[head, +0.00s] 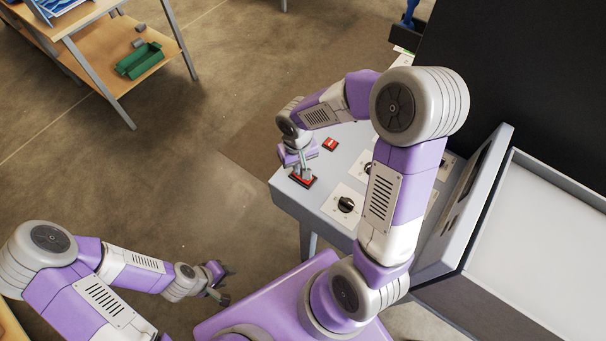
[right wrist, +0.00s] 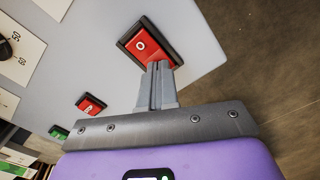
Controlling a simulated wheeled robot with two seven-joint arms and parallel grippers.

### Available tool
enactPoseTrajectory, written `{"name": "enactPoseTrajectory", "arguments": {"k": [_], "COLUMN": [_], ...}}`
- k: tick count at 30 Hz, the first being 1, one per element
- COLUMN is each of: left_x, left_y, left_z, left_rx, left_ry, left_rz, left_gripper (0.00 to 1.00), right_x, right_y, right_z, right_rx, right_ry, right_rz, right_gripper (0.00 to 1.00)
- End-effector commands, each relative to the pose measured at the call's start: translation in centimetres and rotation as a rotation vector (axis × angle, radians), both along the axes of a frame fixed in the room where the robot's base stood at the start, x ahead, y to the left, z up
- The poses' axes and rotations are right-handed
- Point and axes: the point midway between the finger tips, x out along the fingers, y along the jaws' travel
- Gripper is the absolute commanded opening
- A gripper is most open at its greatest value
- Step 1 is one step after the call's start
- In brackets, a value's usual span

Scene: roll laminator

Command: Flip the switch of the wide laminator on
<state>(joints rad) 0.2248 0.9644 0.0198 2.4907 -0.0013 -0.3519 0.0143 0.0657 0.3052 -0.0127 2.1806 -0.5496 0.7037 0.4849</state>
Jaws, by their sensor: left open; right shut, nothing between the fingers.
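The laminator's grey control panel (head: 335,185) carries a red rocker switch (head: 296,180) in a black frame at its near left corner. In the right wrist view this switch (right wrist: 141,44) shows a white "O" on its red face. My right gripper (head: 304,174) is shut and empty, pointing down at the switch. In the right wrist view its fingertips (right wrist: 158,66) overlap the switch's lower edge; whether they touch it I cannot tell. The gripper hides part of the switch in the head view. My left gripper (head: 222,284) is open and empty, away from the panel over the floor.
A smaller red switch (head: 330,144) sits farther back on the panel, with a green one (right wrist: 60,131) beyond it in the right wrist view. A black knob (head: 346,204) is to the right.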

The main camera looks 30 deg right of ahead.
Motion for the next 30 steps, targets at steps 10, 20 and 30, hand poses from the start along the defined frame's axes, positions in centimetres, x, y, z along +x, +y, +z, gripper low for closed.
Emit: {"name": "enactPoseTrajectory", "arguments": {"k": [10,20,30], "left_x": [0.0,0.0,0.0], "left_y": [0.0,0.0,0.0], "left_z": [-0.3,1.4,3.4], "left_rx": [0.000,0.000,0.000], "left_ry": [0.000,0.000,0.000], "left_rz": [0.000,0.000,0.000], "left_gripper": [0.43,0.43,0.43], "right_x": [-0.1,0.0,0.0], "right_y": [0.0,0.0,0.0], "right_z": [-0.4,1.9,4.6], "right_rx": [-0.001,0.000,0.000], "right_ry": [0.003,0.000,0.001], "right_rz": [0.000,0.000,0.000], "right_gripper": [0.00,0.00,0.00]}}
